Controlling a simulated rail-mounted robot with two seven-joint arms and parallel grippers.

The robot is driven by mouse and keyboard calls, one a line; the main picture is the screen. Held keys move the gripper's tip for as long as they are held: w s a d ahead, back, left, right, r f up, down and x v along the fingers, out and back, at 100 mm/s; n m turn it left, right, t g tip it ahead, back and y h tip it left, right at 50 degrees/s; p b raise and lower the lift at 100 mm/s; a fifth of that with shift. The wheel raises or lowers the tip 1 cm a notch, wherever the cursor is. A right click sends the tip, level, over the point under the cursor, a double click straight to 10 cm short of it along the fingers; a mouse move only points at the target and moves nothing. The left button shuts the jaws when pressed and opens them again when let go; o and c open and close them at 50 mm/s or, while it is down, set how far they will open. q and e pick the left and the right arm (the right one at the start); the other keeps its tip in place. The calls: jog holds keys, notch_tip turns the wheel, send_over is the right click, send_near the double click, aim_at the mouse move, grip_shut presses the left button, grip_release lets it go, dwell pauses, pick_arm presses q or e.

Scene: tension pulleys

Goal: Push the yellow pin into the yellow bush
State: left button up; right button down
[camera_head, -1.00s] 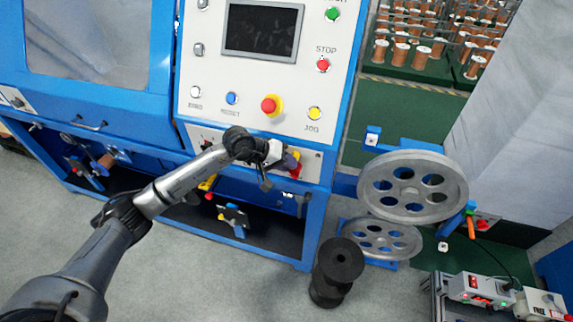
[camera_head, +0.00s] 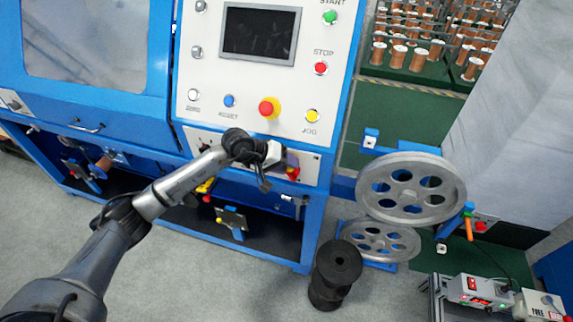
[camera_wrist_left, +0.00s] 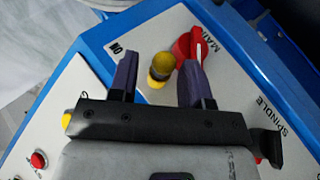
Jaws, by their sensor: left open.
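In the left wrist view a yellow knob-like piece, which looks like the yellow pin (camera_wrist_left: 162,63), stands up from the white panel between and beyond my two purple fingers. A brighter yellow part, which looks like the yellow bush (camera_wrist_left: 156,81), shows close against it at its lower end; how deep the pin sits I cannot tell. My left gripper (camera_wrist_left: 157,78) is open, with one finger on each side of the pin. In the head view my left gripper (camera_head: 289,160) is at the lower panel and hides the pin and bush. My right gripper is not in view.
A red rotary switch (camera_wrist_left: 190,44) sits right by the right finger in the wrist view. In the head view, a red-and-yellow button (camera_head: 269,108) is above the gripper. Grey pulley wheels (camera_head: 411,188) and a black spool (camera_head: 335,272) stand to the right.

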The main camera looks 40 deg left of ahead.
pick_arm(q)
jog(key=shift+o, duration=0.3)
jog(key=shift+f, duration=0.15)
jog(key=shift+o, duration=0.5)
jog(key=shift+a, duration=0.1)
jog(key=s+a+r, duration=0.2)
jog(key=a+r, duration=0.3)
jog(key=r, duration=0.1)
jog(key=shift+s+a+r+b, duration=0.25)
jog(key=shift+s+a+b, duration=0.1)
jog(key=shift+s+a, duration=0.05)
dwell(0.5)
jog(key=shift+d, duration=0.1)
